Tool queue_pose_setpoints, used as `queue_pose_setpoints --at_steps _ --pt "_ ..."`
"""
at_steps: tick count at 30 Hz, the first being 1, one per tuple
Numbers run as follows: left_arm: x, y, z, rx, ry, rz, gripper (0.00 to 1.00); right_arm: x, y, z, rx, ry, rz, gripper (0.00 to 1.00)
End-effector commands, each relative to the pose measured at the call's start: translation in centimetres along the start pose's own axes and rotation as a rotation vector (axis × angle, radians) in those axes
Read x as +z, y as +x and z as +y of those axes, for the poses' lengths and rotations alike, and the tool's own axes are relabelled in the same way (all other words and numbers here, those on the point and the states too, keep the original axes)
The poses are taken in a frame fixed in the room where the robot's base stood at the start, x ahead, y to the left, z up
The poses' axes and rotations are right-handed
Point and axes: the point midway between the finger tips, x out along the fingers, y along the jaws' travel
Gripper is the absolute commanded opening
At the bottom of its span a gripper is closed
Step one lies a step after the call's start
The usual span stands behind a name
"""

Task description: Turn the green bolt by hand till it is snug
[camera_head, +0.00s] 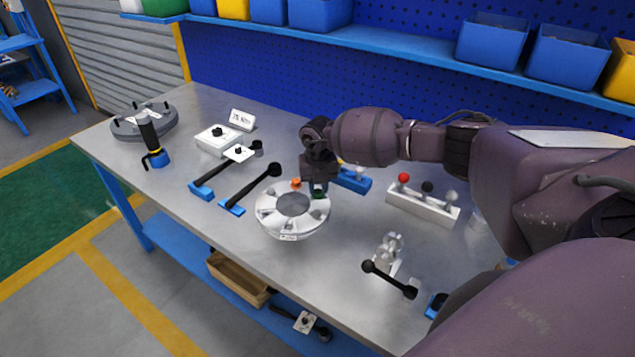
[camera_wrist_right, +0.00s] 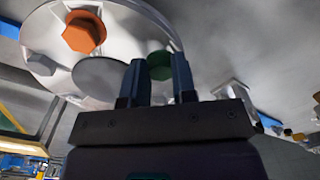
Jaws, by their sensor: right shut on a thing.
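The white round flanged shell (camera_head: 268,220) sits on the workbench with a grey disc in its middle. The green bolt (camera_head: 319,195) is at the shell's far right rim, partly covered by my gripper. My right gripper (camera_head: 318,187) reaches down over it from above. In the right wrist view the green bolt head (camera_wrist_right: 160,63) is between the two fingers of my right gripper (camera_wrist_right: 158,80), which is shut on it. An orange bolt (camera_head: 296,183) is close by on the rim, and its hex head shows large in the wrist view (camera_wrist_right: 84,33). My left gripper is out of view.
Black-handled wrenches (camera_head: 250,190) lie left of the shell on the grey bench (camera_head: 190,105). A white block with red, black and grey knobs (camera_head: 422,207) stands to the right. A small fixture with a black lever (camera_head: 388,275) is at front right. Blue bins (camera_head: 490,40) line the shelf behind.

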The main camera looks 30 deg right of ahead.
Motion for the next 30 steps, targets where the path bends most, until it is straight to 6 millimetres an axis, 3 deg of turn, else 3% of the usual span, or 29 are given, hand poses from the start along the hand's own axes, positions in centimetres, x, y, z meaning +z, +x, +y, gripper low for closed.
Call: queue_pose_setpoints --at_steps 12,29,30 --pt "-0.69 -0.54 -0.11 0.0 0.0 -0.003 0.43 0.35 -0.63 -0.08 0.005 0.202 -0.008 0.02" --pt "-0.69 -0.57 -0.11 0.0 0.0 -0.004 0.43 0.42 -0.63 -0.1 0.006 0.235 -0.01 0.02" --pt "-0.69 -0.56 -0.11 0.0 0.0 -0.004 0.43 0.42 -0.63 -0.1 0.006 0.235 -0.01 0.27"
